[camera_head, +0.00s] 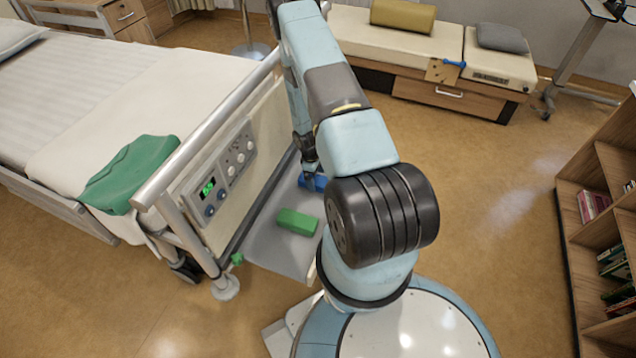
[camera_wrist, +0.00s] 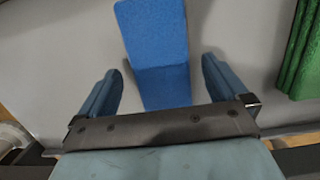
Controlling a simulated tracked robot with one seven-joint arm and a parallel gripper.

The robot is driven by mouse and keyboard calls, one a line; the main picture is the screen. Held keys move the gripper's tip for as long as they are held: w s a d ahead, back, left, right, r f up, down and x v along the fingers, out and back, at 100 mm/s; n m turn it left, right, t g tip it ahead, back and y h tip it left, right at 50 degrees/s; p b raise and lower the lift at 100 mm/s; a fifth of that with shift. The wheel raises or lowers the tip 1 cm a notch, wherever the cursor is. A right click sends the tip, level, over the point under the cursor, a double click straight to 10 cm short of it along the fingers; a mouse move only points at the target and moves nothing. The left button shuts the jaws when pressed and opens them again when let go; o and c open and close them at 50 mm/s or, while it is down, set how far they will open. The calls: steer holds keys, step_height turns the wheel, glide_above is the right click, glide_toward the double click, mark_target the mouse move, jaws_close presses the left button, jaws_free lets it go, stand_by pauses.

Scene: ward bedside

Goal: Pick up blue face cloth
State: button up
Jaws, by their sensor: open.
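The blue face cloth (camera_wrist: 155,45) lies on a grey surface and shows as a folded blue block in the wrist view. Its near end reaches between the fingers of my gripper (camera_wrist: 162,85), which are open with a gap on each side of it. In the head view only a small part of the blue cloth (camera_head: 318,183) shows beside my arm, which hides the rest. My gripper (camera_head: 308,180) is there low over the grey shelf at the foot of the bed, mostly hidden by the arm. I cannot tell its exact height above the cloth.
A green folded cloth (camera_head: 297,221) lies on the same grey shelf (camera_head: 275,250), and it shows at the right in the wrist view (camera_wrist: 303,50). The bed's footboard with a control panel (camera_head: 228,172) rises just left of the shelf. Floor is clear to the right.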

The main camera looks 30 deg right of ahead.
steer(key=shift+s+d+f, duration=0.1)
steer(key=shift+s+f, duration=0.05)
steer(key=shift+f, duration=1.05)
steer(key=c, duration=1)
steer(key=shift+r, duration=0.1)
